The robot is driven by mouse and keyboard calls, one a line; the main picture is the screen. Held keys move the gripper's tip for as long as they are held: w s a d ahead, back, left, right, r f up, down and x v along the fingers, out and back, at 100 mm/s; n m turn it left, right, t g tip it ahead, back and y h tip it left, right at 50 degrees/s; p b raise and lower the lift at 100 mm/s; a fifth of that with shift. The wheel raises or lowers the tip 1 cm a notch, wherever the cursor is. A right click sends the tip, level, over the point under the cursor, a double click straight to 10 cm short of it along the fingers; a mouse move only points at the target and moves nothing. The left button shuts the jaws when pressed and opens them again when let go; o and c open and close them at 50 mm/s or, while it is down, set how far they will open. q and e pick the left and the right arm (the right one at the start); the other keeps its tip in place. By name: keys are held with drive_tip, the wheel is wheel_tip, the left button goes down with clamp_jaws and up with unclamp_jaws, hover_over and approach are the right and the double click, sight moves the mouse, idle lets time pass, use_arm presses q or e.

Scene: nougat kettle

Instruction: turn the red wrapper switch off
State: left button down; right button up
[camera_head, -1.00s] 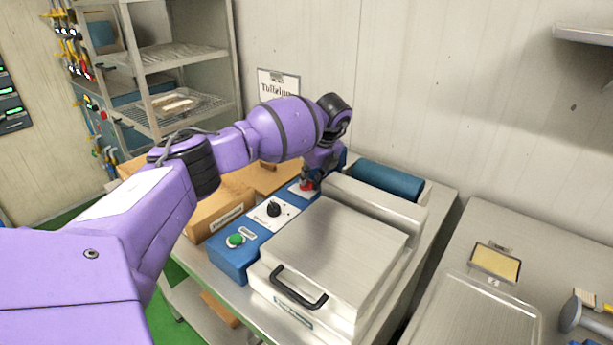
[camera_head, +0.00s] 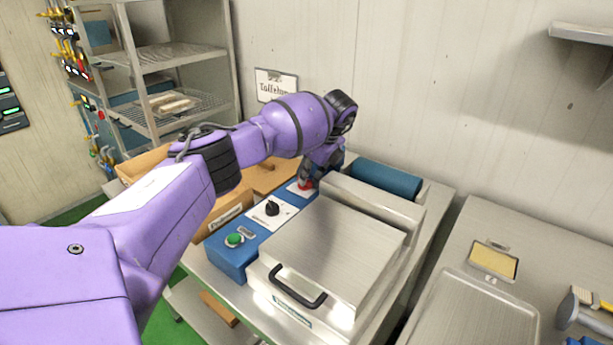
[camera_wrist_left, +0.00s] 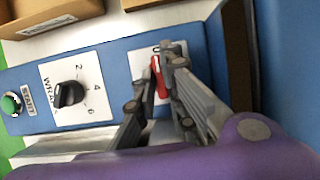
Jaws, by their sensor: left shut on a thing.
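The red wrapper switch (camera_wrist_left: 158,77) sits on a white plate at the far end of the blue control panel (camera_wrist_left: 112,62). In the left wrist view it stands between the fingers of my left gripper (camera_wrist_left: 157,65), which is shut on it. A "0" mark shows on the plate just above the switch; the rest of the plate is partly hidden by the fingers. In the head view the red switch (camera_head: 305,185) shows just below my left gripper (camera_head: 306,178). My right gripper is in neither view.
A black dial (camera_head: 272,208) and a green start button (camera_head: 235,239) are on the same panel. The wrapper's metal lid with a black handle (camera_head: 297,289) lies beside it, and a blue roll (camera_head: 386,180) behind. Cardboard boxes (camera_head: 228,213) stand left of the panel.

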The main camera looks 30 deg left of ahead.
use_arm(q)
drive_tip(key=c, duration=1.8)
unclamp_jaws()
drive_tip(key=shift+f, duration=0.1)
drive_tip(key=v, duration=1.2)
drive_tip(key=shift+a, duration=0.1)
